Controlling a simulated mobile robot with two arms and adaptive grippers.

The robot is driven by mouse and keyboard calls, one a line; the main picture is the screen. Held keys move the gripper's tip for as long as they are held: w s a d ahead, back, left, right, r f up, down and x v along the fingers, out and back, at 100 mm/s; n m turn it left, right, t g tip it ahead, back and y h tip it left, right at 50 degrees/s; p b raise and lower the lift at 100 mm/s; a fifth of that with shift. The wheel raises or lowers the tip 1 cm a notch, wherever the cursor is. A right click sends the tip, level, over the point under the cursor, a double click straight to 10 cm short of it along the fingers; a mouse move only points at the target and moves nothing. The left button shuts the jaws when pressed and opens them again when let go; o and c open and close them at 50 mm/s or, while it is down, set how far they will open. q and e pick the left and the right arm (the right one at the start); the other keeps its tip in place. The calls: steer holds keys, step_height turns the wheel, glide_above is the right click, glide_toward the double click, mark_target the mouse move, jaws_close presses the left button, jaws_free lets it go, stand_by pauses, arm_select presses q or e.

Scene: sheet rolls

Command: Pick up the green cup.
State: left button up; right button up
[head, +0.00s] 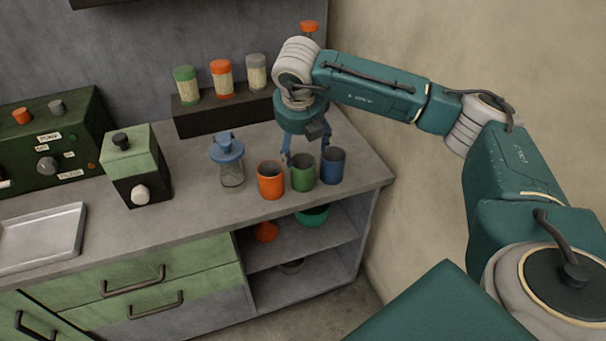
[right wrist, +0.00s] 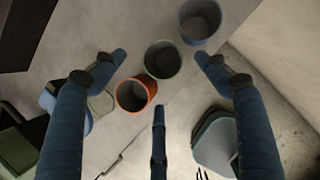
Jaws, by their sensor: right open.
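The green cup (head: 302,178) stands upright and empty on the grey counter, between an orange cup (head: 270,184) and a blue cup (head: 332,168). My right gripper (head: 306,150) is open and points down just above the cups. In the right wrist view, the green cup (right wrist: 162,62) shows between the spread fingertips of my right gripper (right wrist: 160,57). There the orange cup (right wrist: 133,95) is close beside it and the blue cup (right wrist: 200,20) is on its other side. My left gripper is not in view.
A jar with a blue lid (head: 230,165) stands left of the cups. A dark rack (head: 225,115) with several capped jars is behind. A green-and-black box (head: 135,170) and a metal tray (head: 45,238) are further left. The counter's right edge and a wall are close by.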

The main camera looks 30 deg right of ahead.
mark_target(303, 159)
steer(key=x, duration=0.2)
steer(key=p+x, duration=0.1)
steer(key=x, duration=0.1)
steer(key=p+x, duration=0.1)
steer(key=x, duration=0.2)
steer(key=shift+s+a+f, duration=0.1)
steer(key=shift+s+f, duration=0.05)
steer(key=shift+s, duration=0.2)
steer(key=shift+w+f, duration=0.2)
steer(key=shift+f, duration=0.2)
steer(key=c, duration=1.6)
steer(key=shift+r, duration=0.1)
steer(key=shift+c, duration=0.2)
